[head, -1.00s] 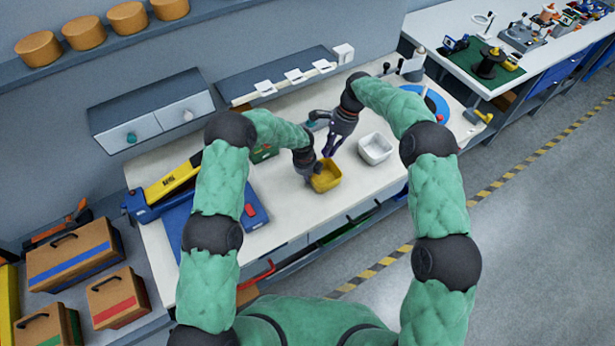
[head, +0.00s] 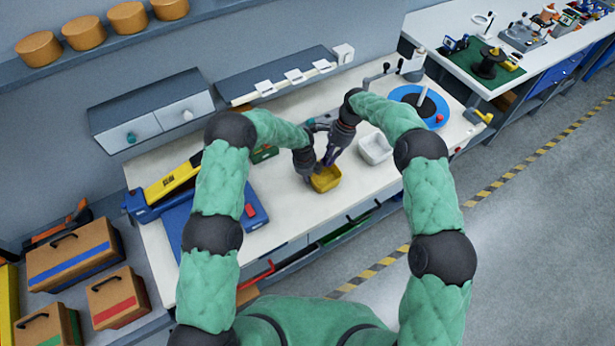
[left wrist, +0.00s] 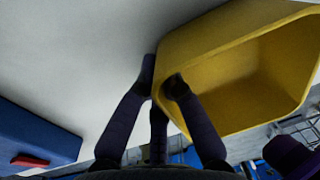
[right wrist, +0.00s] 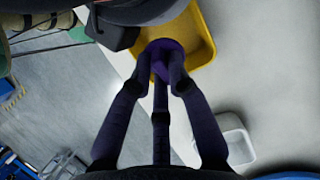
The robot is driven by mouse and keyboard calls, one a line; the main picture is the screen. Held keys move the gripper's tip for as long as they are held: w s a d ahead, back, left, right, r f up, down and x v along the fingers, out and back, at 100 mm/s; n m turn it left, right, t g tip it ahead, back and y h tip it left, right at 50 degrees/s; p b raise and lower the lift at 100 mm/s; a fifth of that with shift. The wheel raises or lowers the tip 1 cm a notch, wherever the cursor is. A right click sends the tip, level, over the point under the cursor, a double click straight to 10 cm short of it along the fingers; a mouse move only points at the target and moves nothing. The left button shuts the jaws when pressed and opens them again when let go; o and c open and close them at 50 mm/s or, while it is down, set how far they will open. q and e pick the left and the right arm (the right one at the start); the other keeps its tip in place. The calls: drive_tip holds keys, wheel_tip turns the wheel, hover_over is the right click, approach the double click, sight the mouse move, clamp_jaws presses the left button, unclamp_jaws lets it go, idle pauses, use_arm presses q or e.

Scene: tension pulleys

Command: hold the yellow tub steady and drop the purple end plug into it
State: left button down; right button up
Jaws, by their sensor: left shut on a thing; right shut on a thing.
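The yellow tub (head: 327,183) stands on the white bench, near its front edge. My left gripper (head: 311,174) is shut on the tub's wall; in the left wrist view the fingers (left wrist: 162,88) pinch the rim of the yellow tub (left wrist: 238,65), whose visible inside looks empty. My right gripper (head: 329,160) is shut on the purple end plug (right wrist: 163,48). In the right wrist view the plug sits between the fingertips (right wrist: 162,62), over the opening of the yellow tub (right wrist: 200,45). The plug is hard to make out in the head view.
A white tub (head: 375,150) stands just right of the yellow one. A blue round plate (head: 436,117) lies further right. A blue case (head: 200,212) with a red part is at left. A grey shelf (head: 290,80) runs along the back.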

drive_tip(key=shift+f, duration=0.15)
drive_tip(key=o, duration=0.9)
drive_tip(key=shift+s, duration=0.1)
drive_tip(key=shift+c, duration=0.2)
drive_tip(key=v, duration=1.2)
use_arm(q)
drive_tip(key=c, duration=1.3)
unclamp_jaws()
drive_tip(key=shift+r, duration=0.1)
